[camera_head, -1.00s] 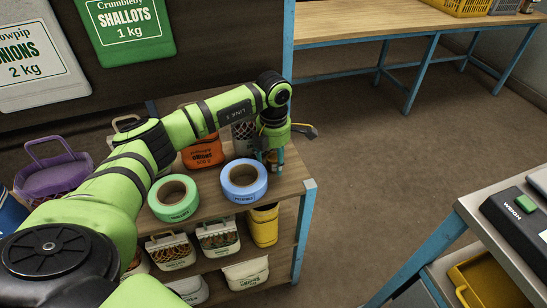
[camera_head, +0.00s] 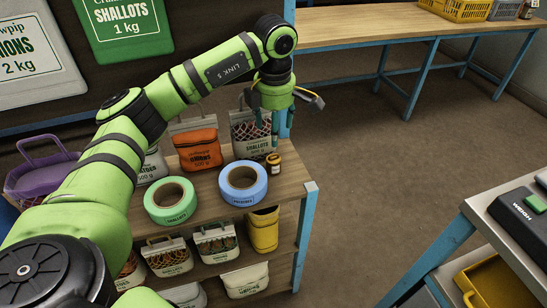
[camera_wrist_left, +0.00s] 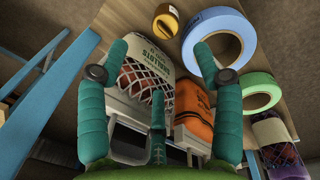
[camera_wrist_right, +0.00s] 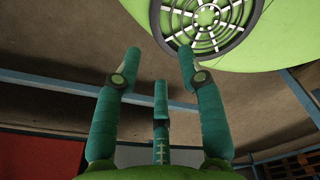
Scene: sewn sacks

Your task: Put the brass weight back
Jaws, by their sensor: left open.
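The brass weight (camera_head: 273,163) is a small golden-brown piece standing on the wooden top of the blue-legged rack (camera_head: 292,180), near its right end. It is just right of the blue tape roll (camera_head: 243,184), apart from it. It also shows in the left wrist view (camera_wrist_left: 166,20), beyond the fingers. My left gripper (camera_head: 275,125) is open and empty above the rack top, pointing down, higher than the weight. In the left wrist view the shallots sack (camera_wrist_left: 146,72) shows behind the fingers. My right gripper (camera_wrist_right: 157,62) is open and empty, seen only in its wrist view.
A green tape roll (camera_head: 171,201) and an orange sack (camera_head: 197,148) stand near the blue roll. A purple basket (camera_head: 42,178) is at the left. A bench with a weighing unit (camera_head: 518,213) stands at right. Open floor (camera_head: 385,170) lies between.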

